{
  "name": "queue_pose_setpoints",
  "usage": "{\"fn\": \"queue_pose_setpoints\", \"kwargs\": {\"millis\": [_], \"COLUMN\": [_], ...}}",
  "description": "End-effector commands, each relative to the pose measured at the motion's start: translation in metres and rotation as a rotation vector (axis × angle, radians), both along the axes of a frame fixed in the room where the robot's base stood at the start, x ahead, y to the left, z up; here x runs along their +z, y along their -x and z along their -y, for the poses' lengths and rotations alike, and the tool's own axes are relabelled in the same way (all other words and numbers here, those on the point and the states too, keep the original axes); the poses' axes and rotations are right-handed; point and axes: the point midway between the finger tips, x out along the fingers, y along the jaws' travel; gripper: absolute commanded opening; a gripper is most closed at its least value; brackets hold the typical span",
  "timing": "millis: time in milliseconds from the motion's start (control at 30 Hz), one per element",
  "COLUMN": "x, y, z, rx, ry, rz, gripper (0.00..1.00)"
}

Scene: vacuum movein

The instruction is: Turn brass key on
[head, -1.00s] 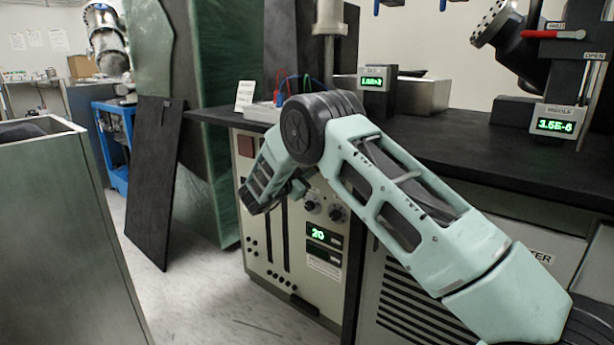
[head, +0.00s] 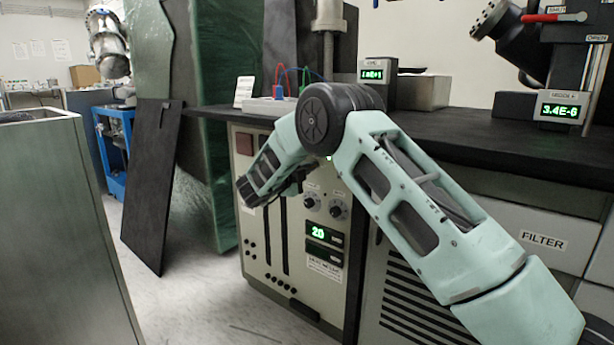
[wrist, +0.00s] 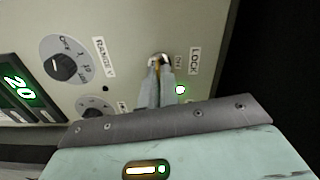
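The lock (wrist: 160,57) is a round metal keyhole on the pale cabinet panel in the wrist view, beside LOCK and ON labels. A thin strip of the brass key (wrist: 158,62) shows between my fingertips; the rest of it is hidden. My gripper (wrist: 160,72) has its two narrow fingers close together around the key, right at the lock. A small green lamp (wrist: 180,90) is lit beside the fingers. In the head view my arm hides the lock and key.
Two dials (head: 312,203) and a green display (head: 318,233) reading 20 sit on the cabinet front. A black countertop (head: 470,140) overhangs it. A dark board (head: 150,185) leans at left, and a metal cabinet (head: 60,230) stands nearer, with floor between.

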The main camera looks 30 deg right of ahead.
Motion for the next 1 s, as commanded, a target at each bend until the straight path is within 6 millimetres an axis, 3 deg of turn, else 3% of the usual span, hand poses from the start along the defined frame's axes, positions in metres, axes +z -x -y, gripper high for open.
{"fn": "queue_pose_setpoints", "kwargs": {"millis": [333, 900, 1000], "x": [-0.0035, -0.003, -0.0029], "y": [0.0008, 0.0009, 0.0008], "z": [-0.0013, -0.0016, -0.0015], "rx": [0.0, -0.001, -0.002], "ry": [-0.054, -0.066, -0.065], "rz": [0.139, 0.168, 0.168], "gripper": [0.0, 0.0, 0.25]}}
